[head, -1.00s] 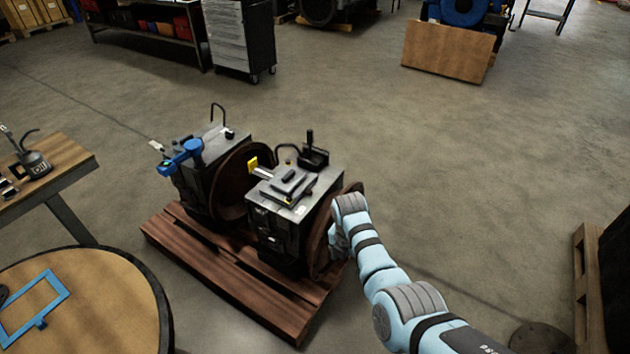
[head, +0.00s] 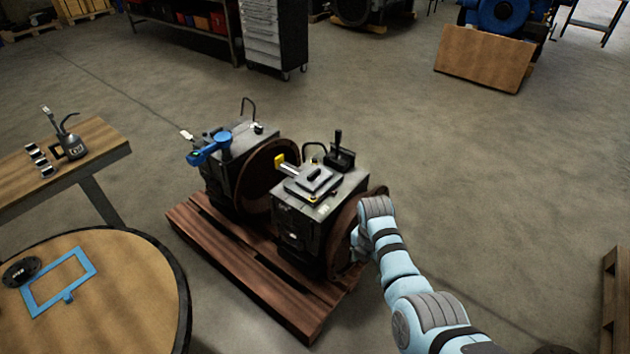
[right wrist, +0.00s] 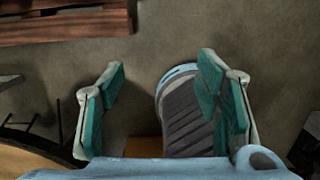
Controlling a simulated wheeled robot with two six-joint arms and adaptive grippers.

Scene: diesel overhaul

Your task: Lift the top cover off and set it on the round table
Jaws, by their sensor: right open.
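The top cover (head: 312,181), a dark stepped plate with a raised handle, sits on top of the nearer dark engine block (head: 299,228). The round table (head: 130,290), tan with a black rim, is at the lower left. My right gripper (head: 358,244) is low beside the block's right side, partly hidden by my own wrist. In the right wrist view its two teal-padded fingers (right wrist: 162,72) are apart with nothing between them but floor and part of my own arm. My left gripper is not in view.
A blue frame (head: 26,299) and a black disc (head: 21,271) lie on the round table. A second block (head: 226,170) with a blue tool (head: 209,149) stands behind. Both blocks stand on a wooden pallet (head: 262,290). The floor at right is largely clear.

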